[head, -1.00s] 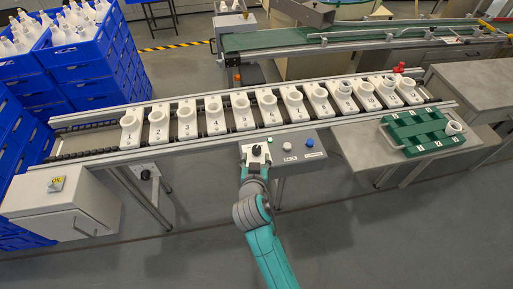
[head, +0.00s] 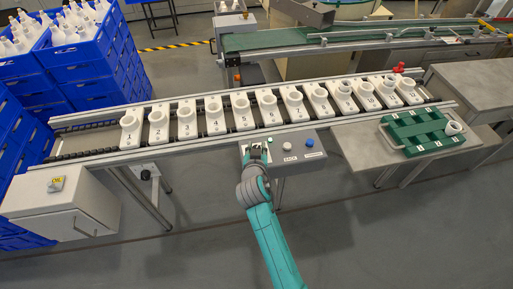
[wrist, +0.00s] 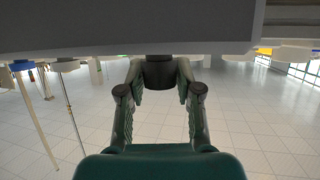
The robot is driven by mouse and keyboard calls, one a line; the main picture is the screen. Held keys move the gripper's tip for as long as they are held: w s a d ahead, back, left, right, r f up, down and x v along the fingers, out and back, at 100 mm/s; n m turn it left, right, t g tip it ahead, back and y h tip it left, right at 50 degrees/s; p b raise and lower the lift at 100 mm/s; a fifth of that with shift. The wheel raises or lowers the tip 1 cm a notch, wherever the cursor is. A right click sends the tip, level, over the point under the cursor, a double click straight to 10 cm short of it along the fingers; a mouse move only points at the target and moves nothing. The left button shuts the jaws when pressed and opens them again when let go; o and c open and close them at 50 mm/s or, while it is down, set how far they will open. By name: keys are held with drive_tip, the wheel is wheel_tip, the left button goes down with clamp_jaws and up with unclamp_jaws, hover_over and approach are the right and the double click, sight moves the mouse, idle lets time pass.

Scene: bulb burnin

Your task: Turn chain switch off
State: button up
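The grey control box (head: 285,160) hangs at the front of the chain conveyor (head: 90,150). A black rotary knob, which looks like the chain switch, is on its left part; my gripper (head: 254,156) covers most of it in the head view. In the wrist view the dark knob (wrist: 159,73) hangs from the panel between my fingertips. My gripper (wrist: 160,80) has its fingertips drawn in at both sides of the knob and appears shut on it. The knob's pointer and label are hidden.
On the box are a green button (head: 268,140), a white button (head: 287,146) labelled BACK and a blue button (head: 310,142). Numbered white holders (head: 184,125) line the conveyor. A cabinet (head: 62,205) with a yellow-plated knob stands left; a green rack (head: 425,130) lies right.

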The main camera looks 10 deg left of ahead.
clamp_jaws()
drive_tip(key=shift+d+n+y, duration=0.1)
drive_tip(key=shift+n+y, duration=0.4)
drive_tip(key=shift+y, duration=0.1)
drive_tip(key=shift+n+y, duration=0.8)
drive_tip(key=shift+y, duration=0.1)
drive_tip(key=n+g+y, duration=0.2)
drive_tip(key=n+y, duration=0.2)
drive_tip(key=shift+g+y, duration=0.3)
drive_tip(key=shift+g, duration=0.1)
drive_tip(key=n+g+y, duration=0.2)
drive_tip(key=n, duration=0.1)
drive_tip(key=shift+w, duration=0.1)
drive_tip(key=shift+n+g+y, duration=0.9)
drive_tip(key=shift+n+g, duration=0.4)
drive_tip(key=shift+g, duration=0.4)
